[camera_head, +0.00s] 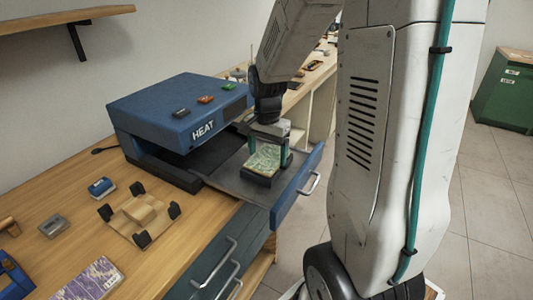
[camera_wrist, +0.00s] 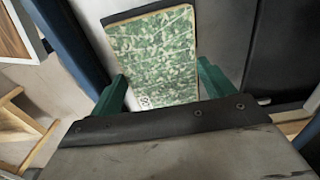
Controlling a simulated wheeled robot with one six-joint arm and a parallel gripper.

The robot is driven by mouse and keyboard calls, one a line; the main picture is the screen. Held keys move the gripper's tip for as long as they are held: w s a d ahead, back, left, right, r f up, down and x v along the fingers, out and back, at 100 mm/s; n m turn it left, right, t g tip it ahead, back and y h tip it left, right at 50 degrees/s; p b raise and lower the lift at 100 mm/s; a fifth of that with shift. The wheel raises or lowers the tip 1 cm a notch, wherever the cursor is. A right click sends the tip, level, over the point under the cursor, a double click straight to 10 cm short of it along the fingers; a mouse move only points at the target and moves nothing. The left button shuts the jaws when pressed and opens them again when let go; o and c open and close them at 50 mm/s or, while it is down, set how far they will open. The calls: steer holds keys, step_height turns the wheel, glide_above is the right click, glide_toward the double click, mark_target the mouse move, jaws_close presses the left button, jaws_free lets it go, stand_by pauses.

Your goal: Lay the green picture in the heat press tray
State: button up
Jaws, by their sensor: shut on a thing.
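The green picture (camera_head: 263,160) is a flat panel with a mottled green pattern and a pale edge. It fills the middle of the wrist view (camera_wrist: 155,50). My gripper (camera_head: 268,151) points down, shut on the picture, with a teal finger at each side of it. The heat press tray (camera_head: 226,178) is a dark drawer pulled out from the blue heat press (camera_head: 180,108). The picture is over the tray's outer part, just above or on a dark pad (camera_head: 257,181); I cannot tell whether they touch.
A wooden holder with black corners (camera_head: 139,214), a blue roll-like item (camera_head: 102,187), a grey block (camera_head: 54,226) and a purple patterned panel (camera_head: 93,280) lie on the bench. The tray's blue front has a handle (camera_head: 310,184). A green cabinet (camera_head: 505,92) stands at far right.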

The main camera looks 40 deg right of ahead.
steer(key=shift+f, duration=0.2)
stand_by(0.6)
steer(key=o, duration=0.9)
steer(key=shift+w, duration=0.1)
steer(key=shift+r, duration=4.05)
